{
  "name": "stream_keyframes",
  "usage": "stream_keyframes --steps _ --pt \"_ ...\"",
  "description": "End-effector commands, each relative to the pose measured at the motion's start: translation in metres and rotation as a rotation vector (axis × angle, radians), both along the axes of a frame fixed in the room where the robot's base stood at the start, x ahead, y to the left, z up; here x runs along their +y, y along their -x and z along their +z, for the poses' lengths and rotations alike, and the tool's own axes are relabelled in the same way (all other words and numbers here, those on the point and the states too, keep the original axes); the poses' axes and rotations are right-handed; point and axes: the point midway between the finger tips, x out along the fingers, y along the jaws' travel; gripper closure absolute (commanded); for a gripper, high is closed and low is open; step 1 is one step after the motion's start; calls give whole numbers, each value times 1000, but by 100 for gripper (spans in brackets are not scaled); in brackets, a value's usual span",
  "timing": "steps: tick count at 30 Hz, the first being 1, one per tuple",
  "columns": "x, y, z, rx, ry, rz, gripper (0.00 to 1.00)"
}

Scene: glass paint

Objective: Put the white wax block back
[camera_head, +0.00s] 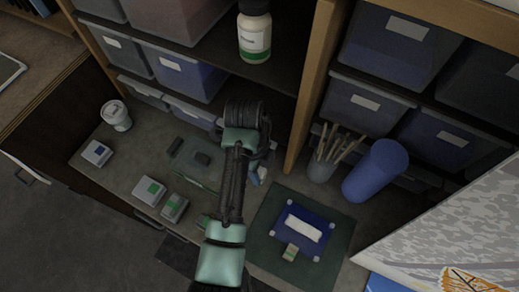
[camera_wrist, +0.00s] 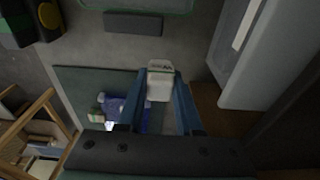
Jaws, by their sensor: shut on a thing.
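My gripper (camera_wrist: 160,88) is shut on a small white block (camera_wrist: 160,80), which has a dark marking near its top and matches the white wax block. In the head view, my gripper (camera_head: 257,177) is largely hidden behind my arm, and only a bit of white shows by its fingers. It is above the work surface, between a shallow greenish tray and a dark green mat (camera_head: 262,240).
On the mat lies a blue panel (camera_head: 322,248) with a white strip and a small striped block (camera_head: 290,252). Small boxes (camera_head: 149,190) and a white jar (camera_head: 116,115) stand left. Shelves with bins rise behind.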

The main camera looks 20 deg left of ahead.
Motion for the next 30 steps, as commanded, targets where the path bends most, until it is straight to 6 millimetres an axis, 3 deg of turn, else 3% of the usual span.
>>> stream_keyframes --steps 7,19,20,24,30 --pt "0 1 -32 3 1 0 100" --pt "0 1 -39 1 0 -1 100" --pt "0 1 -38 1 0 -1 62" --pt "0 1 -38 1 0 -1 37" --pt "0 1 -38 1 0 0 36"
